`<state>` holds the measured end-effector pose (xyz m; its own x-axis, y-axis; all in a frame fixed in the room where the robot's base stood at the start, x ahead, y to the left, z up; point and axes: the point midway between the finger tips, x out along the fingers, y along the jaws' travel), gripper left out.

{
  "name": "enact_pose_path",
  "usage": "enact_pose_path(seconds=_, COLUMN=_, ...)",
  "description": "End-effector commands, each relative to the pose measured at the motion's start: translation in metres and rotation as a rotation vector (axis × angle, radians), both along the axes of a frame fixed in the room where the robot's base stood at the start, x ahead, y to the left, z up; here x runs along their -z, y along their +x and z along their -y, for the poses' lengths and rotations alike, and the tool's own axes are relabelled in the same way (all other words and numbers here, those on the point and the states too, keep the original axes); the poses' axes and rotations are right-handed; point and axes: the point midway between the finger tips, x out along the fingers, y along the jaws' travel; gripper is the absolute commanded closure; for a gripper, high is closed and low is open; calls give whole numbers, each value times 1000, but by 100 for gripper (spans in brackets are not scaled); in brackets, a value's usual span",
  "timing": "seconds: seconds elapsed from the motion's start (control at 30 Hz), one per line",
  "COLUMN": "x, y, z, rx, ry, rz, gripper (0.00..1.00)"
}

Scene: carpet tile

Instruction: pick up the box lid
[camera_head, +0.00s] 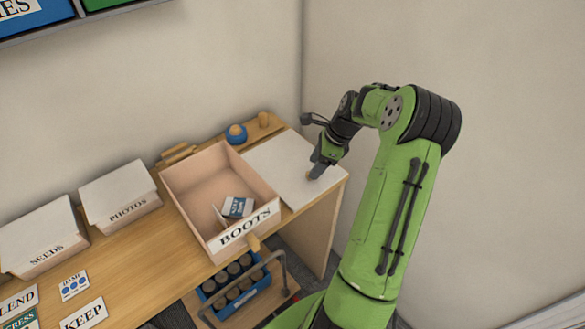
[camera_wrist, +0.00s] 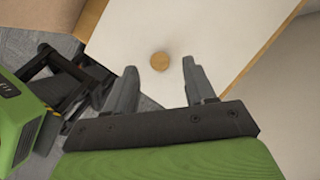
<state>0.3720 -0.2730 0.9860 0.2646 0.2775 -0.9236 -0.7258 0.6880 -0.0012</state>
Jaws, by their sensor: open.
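The box lid (camera_head: 271,165) is a flat white panel with a light wooden edge, lying at the right end of the wooden table beside the BOOTS box. In the wrist view the lid (camera_wrist: 215,42) fills the upper middle, with a round wooden knob (camera_wrist: 160,61) on it. My gripper (camera_head: 314,172) is over the lid's right part, close to the knob. In the wrist view my gripper (camera_wrist: 159,68) is open, and the knob shows between its fingertips. Whether the fingers reach down around the knob I cannot tell. Nothing is held.
The open BOOTS box (camera_head: 185,187) holds a small labelled box. A blue round object (camera_head: 236,134) and a wooden peg (camera_head: 263,119) stand behind the lid. PHOTOS (camera_head: 120,193) and SEEDS (camera_head: 40,235) boxes are left. Walls stand behind and right. A blue bottle crate (camera_head: 235,289) sits below.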

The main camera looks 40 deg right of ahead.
Motion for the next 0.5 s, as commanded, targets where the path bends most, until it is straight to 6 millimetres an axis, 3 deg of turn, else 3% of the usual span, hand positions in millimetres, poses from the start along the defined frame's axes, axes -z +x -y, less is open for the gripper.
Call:
enact_pose_path(seconds=0.03, x=14, y=2, z=-4, rx=-2, ry=5, rz=-3, gripper=46)
enact_pose_path(seconds=0.13, x=27, y=6, z=-9, rx=-2, ry=2, rz=-2, gripper=46)
enact_pose_path(seconds=0.4, x=31, y=8, z=-10, rx=-1, ry=0, rz=-1, gripper=46)
enact_pose_path(seconds=0.5, x=31, y=8, z=-10, rx=-1, ry=0, rz=-1, gripper=61)
